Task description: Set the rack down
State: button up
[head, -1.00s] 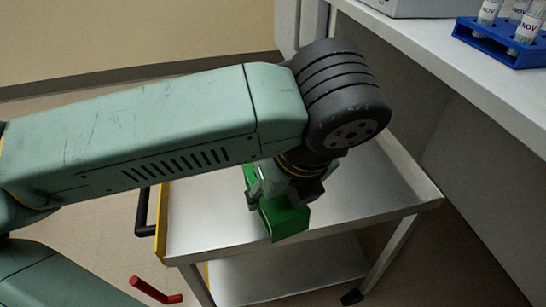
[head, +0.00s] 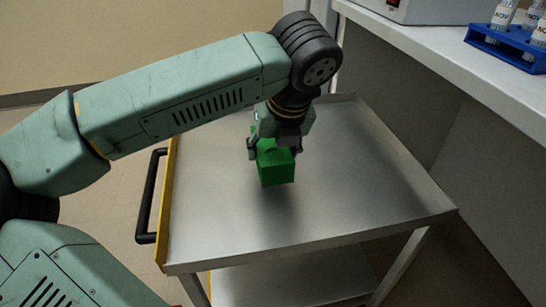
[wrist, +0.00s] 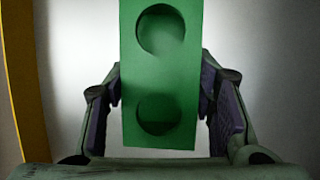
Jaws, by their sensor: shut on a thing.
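A green rack (head: 276,168) with round holes is held in my gripper (head: 274,146) over the steel cart top (head: 360,190) in the head view. A dark shadow lies on the cart top just below the rack, and whether the rack touches the surface I cannot tell for sure. In the wrist view the green rack (wrist: 160,75) stands between the two fingers of my gripper (wrist: 165,105), which are shut on its sides. Two round holes show in its face, with no tubes in them.
The cart has a yellow side edge with a black handle (head: 151,195) at the left. A white bench (head: 430,50) at the right carries a blue rack (head: 510,45) with white-labelled tubes. The cart top around the green rack is clear.

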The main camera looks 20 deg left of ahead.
aim_at(272, 158)
jog(key=shift+w+a, duration=0.15)
jog(key=shift+w, duration=0.45)
jog(key=shift+w+a+f, duration=0.1)
jog(key=shift+w+f, duration=0.05)
jog(key=shift+f, duration=1.65)
jog(key=shift+f+b, duration=0.25)
jog(key=shift+b, duration=0.3)
jog(key=o, duration=1.5)
jog(key=shift+r, duration=0.1)
jog(key=shift+r+p, duration=0.45)
jog(key=shift+p, duration=0.1)
jog(key=p+v, duration=0.5)
jog(key=v, duration=0.6)
jog(key=shift+r, duration=0.2)
